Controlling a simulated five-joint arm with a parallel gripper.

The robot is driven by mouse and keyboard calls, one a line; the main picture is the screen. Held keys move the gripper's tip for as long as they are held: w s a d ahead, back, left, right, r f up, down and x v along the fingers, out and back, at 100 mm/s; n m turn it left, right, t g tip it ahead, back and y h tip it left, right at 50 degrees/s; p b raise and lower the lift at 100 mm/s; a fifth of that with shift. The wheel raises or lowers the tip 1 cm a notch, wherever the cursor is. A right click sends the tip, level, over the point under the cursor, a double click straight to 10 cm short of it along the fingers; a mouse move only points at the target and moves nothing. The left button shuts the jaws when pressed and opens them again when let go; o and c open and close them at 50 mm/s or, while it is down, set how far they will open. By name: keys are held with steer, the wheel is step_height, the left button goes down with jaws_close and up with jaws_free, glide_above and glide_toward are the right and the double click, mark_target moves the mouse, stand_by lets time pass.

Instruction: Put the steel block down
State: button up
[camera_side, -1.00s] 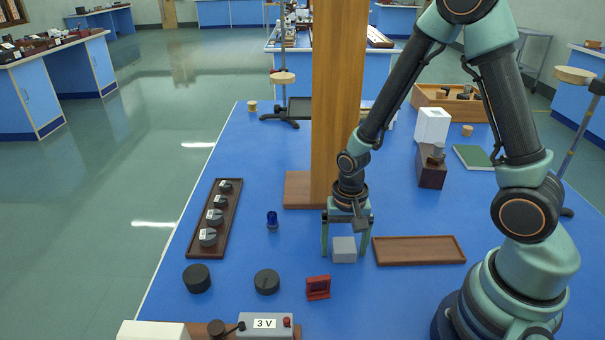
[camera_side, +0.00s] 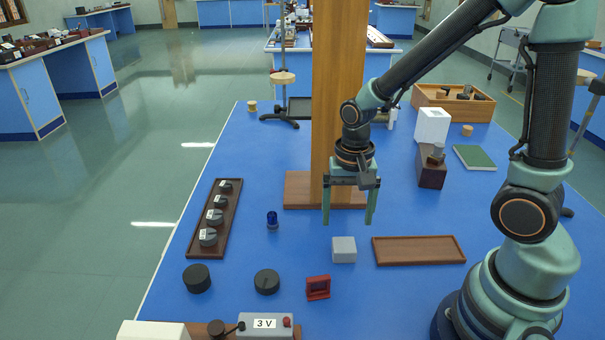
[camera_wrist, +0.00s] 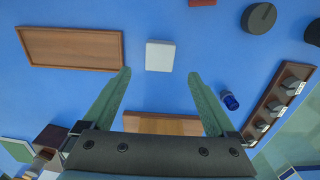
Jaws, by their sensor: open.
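The steel block (camera_side: 344,249) is a light grey cube resting on the blue table, just left of an empty brown wooden tray (camera_side: 418,250). It also shows in the wrist view (camera_wrist: 160,56), beyond my fingertips, beside the tray (camera_wrist: 70,48). My gripper (camera_side: 348,222) is open and empty. Its two green fingers point down, above and behind the block, apart from it. In the wrist view the fingers (camera_wrist: 158,74) are spread wide with nothing between them but table and part of a wooden base.
A tall wooden post (camera_side: 338,100) on a wooden base stands close behind my gripper. A red frame (camera_side: 318,287) and dark discs (camera_side: 267,282) lie in front. A rack of labelled knobs (camera_side: 215,225) lies farther left.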

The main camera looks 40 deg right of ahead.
step_height(320, 180, up, 16)
steer(key=s+n+t, duration=0.2)
steer(key=n+t, duration=0.3)
steer(key=n, duration=0.4)
steer(key=shift+s+d+t, duration=0.15)
steer(key=shift+d+t, duration=0.05)
steer(key=shift+t, duration=0.1)
